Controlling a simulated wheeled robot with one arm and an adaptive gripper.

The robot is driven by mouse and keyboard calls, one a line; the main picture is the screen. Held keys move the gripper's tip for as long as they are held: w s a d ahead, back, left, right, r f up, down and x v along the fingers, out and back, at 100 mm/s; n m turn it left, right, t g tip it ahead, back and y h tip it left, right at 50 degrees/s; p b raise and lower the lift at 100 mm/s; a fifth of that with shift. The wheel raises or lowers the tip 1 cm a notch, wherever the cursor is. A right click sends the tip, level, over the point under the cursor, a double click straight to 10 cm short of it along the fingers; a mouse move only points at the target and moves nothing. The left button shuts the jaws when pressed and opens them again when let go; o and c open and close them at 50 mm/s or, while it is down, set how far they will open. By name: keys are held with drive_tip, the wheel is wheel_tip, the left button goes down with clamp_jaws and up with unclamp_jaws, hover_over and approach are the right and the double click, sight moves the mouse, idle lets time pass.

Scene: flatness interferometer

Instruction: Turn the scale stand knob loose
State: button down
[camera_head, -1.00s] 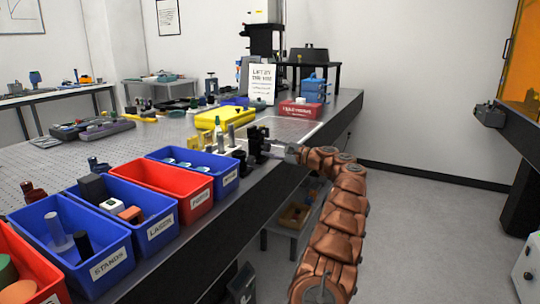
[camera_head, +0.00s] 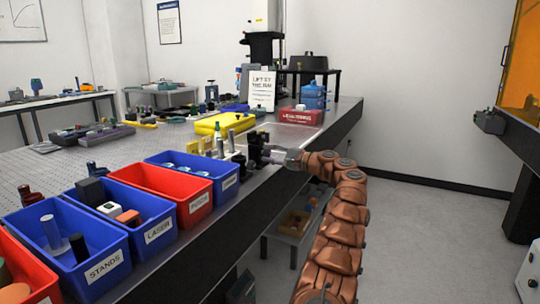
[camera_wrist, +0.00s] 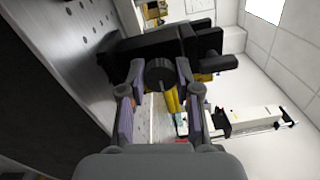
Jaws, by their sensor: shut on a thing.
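A black stand (camera_head: 254,150) stands near the front edge of the optical table, just left of my gripper (camera_head: 276,156) in the head view. In the wrist view the stand's dark body (camera_wrist: 190,42) lies tilted across the picture. Its round black knob (camera_wrist: 160,74) faces the camera. My gripper (camera_wrist: 160,72) has one finger on each side of the knob and is shut on it. In the head view the knob is too small to make out at the fingertips.
Blue and red bins with parts stand along the table's front edge, including the STANDS bin (camera_head: 108,268). Metal posts (camera_head: 231,140) stand close left of the stand. A yellow case (camera_head: 216,123) and a red box (camera_head: 300,116) lie behind.

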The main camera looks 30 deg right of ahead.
drive_tip(key=c, duration=0.8)
unclamp_jaws()
drive_tip(key=shift+r, duration=0.1)
